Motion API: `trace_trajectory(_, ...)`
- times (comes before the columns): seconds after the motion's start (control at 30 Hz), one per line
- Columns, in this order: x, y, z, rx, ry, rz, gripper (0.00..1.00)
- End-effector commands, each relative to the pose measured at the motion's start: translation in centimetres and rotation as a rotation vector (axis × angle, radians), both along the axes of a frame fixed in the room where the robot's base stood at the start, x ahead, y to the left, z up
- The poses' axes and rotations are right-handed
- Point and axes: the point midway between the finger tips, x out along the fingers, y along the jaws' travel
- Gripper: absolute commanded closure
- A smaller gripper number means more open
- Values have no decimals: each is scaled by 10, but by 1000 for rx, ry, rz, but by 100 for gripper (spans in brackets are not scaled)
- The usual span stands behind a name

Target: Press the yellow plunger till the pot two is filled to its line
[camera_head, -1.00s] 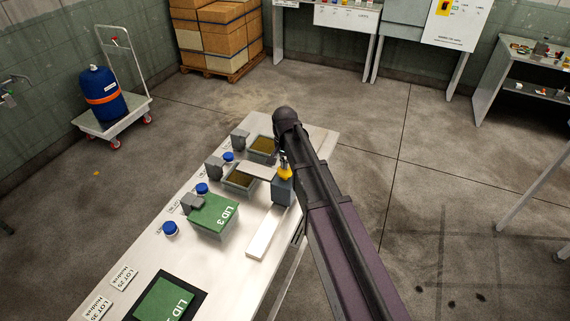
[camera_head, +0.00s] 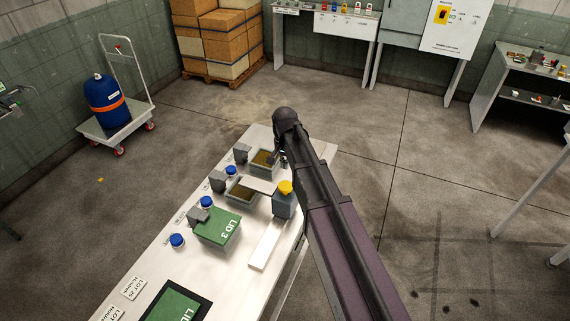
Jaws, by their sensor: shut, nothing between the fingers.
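The yellow plunger (camera_head: 285,187) stands on top of a grey-blue dispenser box (camera_head: 284,206) on the white bench. A pale spout (camera_head: 259,186) runs left from the box over the middle open pot (camera_head: 230,195), which I take as pot two. This pot holds brown material; its line and exact level are too small to read. My gripper (camera_head: 281,157) is shut and empty, small and partly hidden by my arm. It is beyond the plunger in the picture, apart from it, near the far open pot (camera_head: 264,169).
A pot with green LID 3 (camera_head: 217,228) stands nearer on the bench (camera_head: 180,262). Blue-capped jars (camera_head: 207,202) and grey blocks line the left side. A white bar (camera_head: 267,245) lies before the dispenser.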

Motion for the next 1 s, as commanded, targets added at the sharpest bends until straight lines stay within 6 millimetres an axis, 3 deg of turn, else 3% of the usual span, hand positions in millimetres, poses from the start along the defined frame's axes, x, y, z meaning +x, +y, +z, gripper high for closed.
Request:
trace_trajectory(0.3, 0, 0, 22, 0, 0, -1, 100)
trace_trajectory(1.0, 0, -1, 24, 0, 0, -1, 100)
